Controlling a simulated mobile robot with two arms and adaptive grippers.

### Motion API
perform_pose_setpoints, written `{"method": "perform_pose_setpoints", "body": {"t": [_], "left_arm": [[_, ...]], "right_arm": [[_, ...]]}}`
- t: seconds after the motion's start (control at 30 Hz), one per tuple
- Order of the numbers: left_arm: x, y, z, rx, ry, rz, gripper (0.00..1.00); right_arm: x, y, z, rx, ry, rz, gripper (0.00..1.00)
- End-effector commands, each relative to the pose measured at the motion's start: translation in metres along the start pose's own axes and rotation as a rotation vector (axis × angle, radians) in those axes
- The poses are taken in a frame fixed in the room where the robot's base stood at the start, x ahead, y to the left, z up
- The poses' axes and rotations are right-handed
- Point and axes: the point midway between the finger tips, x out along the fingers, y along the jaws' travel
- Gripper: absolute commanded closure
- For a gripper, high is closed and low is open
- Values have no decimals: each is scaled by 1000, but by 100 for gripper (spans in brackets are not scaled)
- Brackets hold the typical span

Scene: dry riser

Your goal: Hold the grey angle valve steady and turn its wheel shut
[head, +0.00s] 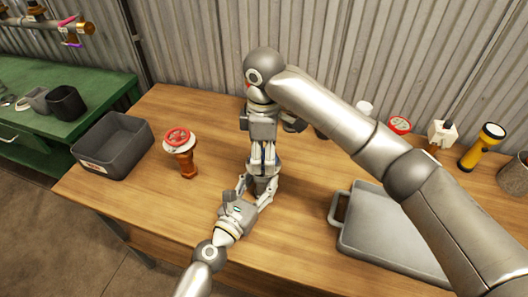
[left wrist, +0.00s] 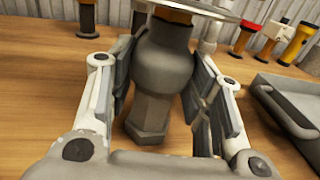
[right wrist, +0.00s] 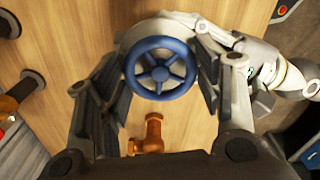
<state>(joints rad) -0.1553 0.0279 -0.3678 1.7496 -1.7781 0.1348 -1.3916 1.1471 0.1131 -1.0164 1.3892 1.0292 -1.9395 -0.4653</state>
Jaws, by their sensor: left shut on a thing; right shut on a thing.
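The grey angle valve (head: 262,185) stands upright on the wooden table, mostly covered by my grippers in the head view. In the left wrist view its grey body (left wrist: 163,70) is between the pads of my left gripper (left wrist: 160,100), which is shut on it from the front. Its blue spoked wheel (right wrist: 160,68) shows from above in the right wrist view. My right gripper (head: 263,155) points down from above, its fingers shut on the wheel's two sides. The wheel is hidden in the head view.
A red-wheeled orange valve (head: 180,150) and a grey bin (head: 115,145) stand to the left. A grey tray (head: 385,240) lies to the right. A yellow flashlight (head: 482,147) and a white-topped fitting (head: 440,132) stand at the back right. The front left table is clear.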

Motion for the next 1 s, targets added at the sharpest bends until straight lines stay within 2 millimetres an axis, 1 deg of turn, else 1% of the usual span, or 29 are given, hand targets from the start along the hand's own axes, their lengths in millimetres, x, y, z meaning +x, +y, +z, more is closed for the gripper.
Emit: {"method": "perform_pose_setpoints", "body": {"t": [1.0], "left_arm": [[0,-1,0,1,0,-2,96]], "right_arm": [[0,1,0,966,3,3,64]]}}
